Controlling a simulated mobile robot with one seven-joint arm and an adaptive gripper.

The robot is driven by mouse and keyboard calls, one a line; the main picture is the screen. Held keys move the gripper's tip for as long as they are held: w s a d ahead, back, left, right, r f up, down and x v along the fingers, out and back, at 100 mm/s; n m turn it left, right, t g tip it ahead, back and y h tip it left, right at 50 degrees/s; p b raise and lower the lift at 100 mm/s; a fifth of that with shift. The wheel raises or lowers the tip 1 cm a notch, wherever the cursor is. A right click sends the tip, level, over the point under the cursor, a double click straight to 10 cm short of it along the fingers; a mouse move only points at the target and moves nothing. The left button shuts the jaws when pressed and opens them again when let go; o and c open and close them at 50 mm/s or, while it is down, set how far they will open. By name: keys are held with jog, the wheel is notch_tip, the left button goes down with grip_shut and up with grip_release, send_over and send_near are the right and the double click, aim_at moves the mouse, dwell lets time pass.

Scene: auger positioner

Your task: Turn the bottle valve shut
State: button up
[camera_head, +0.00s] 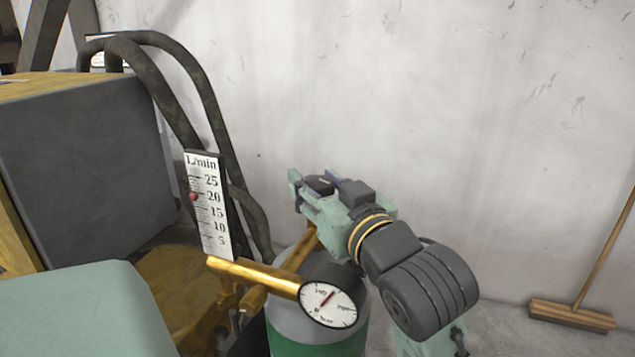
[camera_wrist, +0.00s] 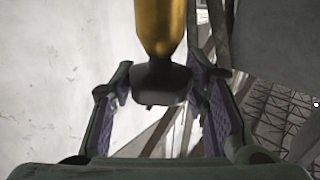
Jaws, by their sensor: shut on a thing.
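The gas bottle (camera_head: 315,346), grey on top and green below, stands at the lower middle of the head view. A brass stem (camera_head: 303,247) rises from behind the gauge towards my gripper (camera_head: 308,192). In the wrist view, the bottle valve's black knob (camera_wrist: 160,82) sits at the end of a brass stem (camera_wrist: 160,25), between the two fingers of my gripper (camera_wrist: 163,100). The gripper is shut on the knob.
A round pressure gauge (camera_head: 328,304) and a brass pipe (camera_head: 252,275) stand close in front of my arm. Dark hoses (camera_head: 185,110) and a grey box (camera_head: 85,170) are at the left. A broom (camera_head: 572,315) leans at the right by the pale wall.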

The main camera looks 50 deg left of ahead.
aim_at(318, 179)
dwell(0.3)
jog(key=o, duration=1.1)
notch_tip(318, 179, up, 10)
